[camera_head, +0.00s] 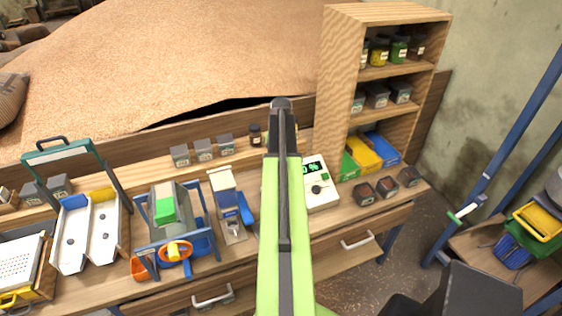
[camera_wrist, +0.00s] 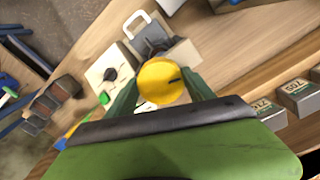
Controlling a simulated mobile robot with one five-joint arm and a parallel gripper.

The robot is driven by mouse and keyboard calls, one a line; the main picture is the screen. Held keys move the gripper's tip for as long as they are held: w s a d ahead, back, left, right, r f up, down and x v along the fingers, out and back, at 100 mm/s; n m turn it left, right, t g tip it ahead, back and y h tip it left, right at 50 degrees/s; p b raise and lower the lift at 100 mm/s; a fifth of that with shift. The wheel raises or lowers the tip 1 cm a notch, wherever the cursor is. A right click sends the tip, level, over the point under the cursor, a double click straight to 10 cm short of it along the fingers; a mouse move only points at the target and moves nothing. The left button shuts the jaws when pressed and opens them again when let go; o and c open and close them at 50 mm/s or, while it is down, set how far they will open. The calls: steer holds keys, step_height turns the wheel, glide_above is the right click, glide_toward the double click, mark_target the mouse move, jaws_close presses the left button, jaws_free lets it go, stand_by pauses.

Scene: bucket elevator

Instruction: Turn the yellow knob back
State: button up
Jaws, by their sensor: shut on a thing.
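The yellow knob (camera_wrist: 160,86) is round, with a dark mark on its face, and sits between my gripper's fingers in the wrist view. My gripper (camera_wrist: 162,84) is shut on it, with one dark green finger on each side. In the head view my green arm runs up the middle of the picture and hides the knob and most of what is behind it. A white device with a green percent display (camera_head: 320,183) and a dark knob stands just right of my arm. Its display is partly hidden. It also shows in the wrist view (camera_wrist: 103,78), left of the yellow knob.
A wooden shelf (camera_head: 343,70) with jars stands to the right. Left on the bench are a blue-framed device with an orange-yellow crank (camera_head: 178,251) and a white-blue device (camera_head: 229,207). Small grey boxes (camera_head: 203,150) line the back. A grain heap (camera_head: 190,60) lies behind.

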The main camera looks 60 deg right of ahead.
steer(key=n, duration=0.5)
steer(key=shift+s+n, duration=0.1)
steer(key=shift+n, duration=0.2)
steer(key=n, duration=0.5)
steer(key=shift+d, duration=0.15)
steer(key=n, duration=0.6)
steer(key=shift+d, duration=0.1)
steer(key=shift+n, duration=2.3)
steer(key=o, duration=1.4)
steer(key=shift+c, duration=0.2)
